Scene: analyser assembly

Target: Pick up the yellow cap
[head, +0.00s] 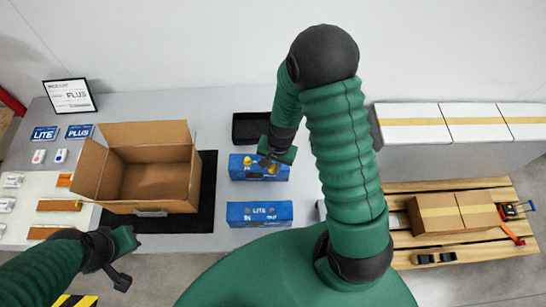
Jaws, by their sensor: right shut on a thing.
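My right gripper (268,161) reaches down over the upper blue box (240,174) and is shut on a yellow cap (265,162); its fingers hide part of the cap. More yellow shows close by on that box, too small to tell apart clearly. I cannot tell whether the held cap is clear of the box. My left gripper (122,259) is at the lower left, in front of the cardboard box, with its fingers apart and nothing between them.
A second blue box (259,213) marked LITE stands nearer me. A black tray (250,127) lies behind. An open cardboard box (150,206) stands left on a black mat (208,190). A pallet (470,248) with a closed carton (452,213) is at the right.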

